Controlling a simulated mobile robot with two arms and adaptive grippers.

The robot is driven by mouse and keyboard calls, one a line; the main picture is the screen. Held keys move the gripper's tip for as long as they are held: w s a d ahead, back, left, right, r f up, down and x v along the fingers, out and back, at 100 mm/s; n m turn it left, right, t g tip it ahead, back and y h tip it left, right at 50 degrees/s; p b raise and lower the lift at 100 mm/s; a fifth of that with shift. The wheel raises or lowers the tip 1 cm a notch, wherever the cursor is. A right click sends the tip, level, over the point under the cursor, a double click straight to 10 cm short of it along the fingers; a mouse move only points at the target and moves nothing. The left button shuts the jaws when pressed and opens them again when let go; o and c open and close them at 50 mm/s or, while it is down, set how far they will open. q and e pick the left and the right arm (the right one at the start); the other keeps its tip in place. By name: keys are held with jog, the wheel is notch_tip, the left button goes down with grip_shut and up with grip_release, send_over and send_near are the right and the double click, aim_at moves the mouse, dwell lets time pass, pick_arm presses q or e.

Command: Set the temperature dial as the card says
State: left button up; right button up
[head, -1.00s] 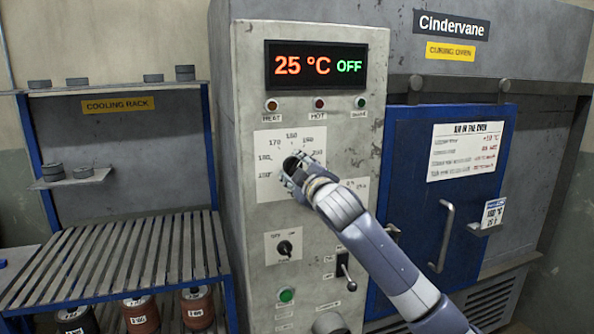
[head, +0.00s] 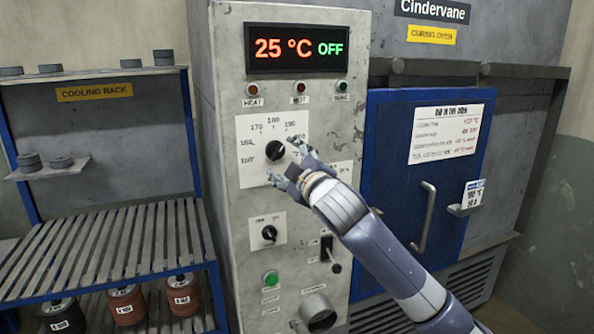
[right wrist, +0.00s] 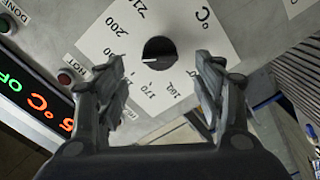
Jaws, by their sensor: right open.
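The black temperature dial (head: 275,150) sits on a white scale plate (head: 247,173) on the oven's control panel. In the right wrist view the dial (right wrist: 160,50) lies beyond and between my fingertips, with its white mark pointing left, roughly toward the 180–190 side; the exact value is unclear. My right gripper (head: 287,164) is open and empty, just in front of the dial at its lower right; its spread fingers (right wrist: 162,72) cover some scale numbers. The small card (head: 474,193) stands on a holder by the blue door; its print is too small to read surely. My left gripper is out of view.
A display (head: 297,48) reads 25 °C OFF. Below the dial are a small black knob (head: 269,233), a lever (head: 330,254) and a green button (head: 270,278). The blue oven door (head: 395,200) with its handle and a printed sheet (head: 445,134) is at right. A slatted cooling rack (head: 110,240) stands at left.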

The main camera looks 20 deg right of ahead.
jog(key=s, duration=0.5)
jog(key=shift+s, duration=0.35)
